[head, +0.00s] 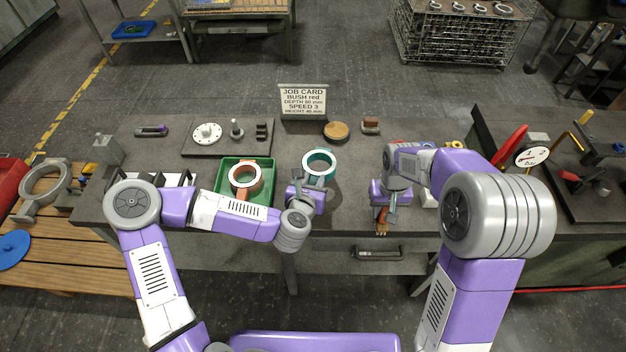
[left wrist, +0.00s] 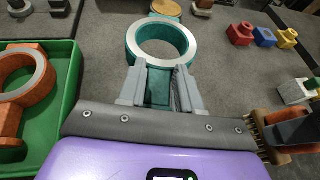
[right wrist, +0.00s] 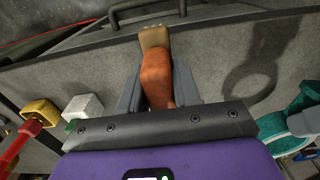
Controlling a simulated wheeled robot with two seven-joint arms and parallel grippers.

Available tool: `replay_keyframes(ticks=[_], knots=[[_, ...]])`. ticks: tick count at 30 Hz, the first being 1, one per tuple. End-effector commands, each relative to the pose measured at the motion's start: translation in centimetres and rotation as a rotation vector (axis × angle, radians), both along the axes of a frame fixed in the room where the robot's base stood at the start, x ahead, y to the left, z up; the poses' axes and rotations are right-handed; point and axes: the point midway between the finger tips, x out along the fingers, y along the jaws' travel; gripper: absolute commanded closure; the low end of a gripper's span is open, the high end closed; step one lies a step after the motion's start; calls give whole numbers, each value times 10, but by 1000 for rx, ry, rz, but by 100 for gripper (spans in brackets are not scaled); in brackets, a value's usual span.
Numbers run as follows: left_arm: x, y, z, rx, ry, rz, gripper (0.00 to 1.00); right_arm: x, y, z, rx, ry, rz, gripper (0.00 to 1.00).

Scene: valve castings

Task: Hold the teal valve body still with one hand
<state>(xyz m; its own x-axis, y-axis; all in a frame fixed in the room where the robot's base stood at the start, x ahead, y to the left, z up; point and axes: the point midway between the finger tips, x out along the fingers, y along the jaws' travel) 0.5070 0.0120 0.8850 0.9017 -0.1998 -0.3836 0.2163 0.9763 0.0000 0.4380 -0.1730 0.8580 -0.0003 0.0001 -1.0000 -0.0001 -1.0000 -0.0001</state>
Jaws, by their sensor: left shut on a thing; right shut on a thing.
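A green tray (head: 224,171) with an orange casting (head: 237,185) stands left of the valve body. A dial gauge (head: 532,157) is at right.

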Motion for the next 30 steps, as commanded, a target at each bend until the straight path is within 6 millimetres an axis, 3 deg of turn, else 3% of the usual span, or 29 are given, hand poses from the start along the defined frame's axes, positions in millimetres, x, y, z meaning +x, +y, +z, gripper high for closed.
replay_keyframes(ticks=[30], knots=[[1, -1, -21, -3, -13, -1, 100, -2, 0, -25, -1, 6, 0, 100]])
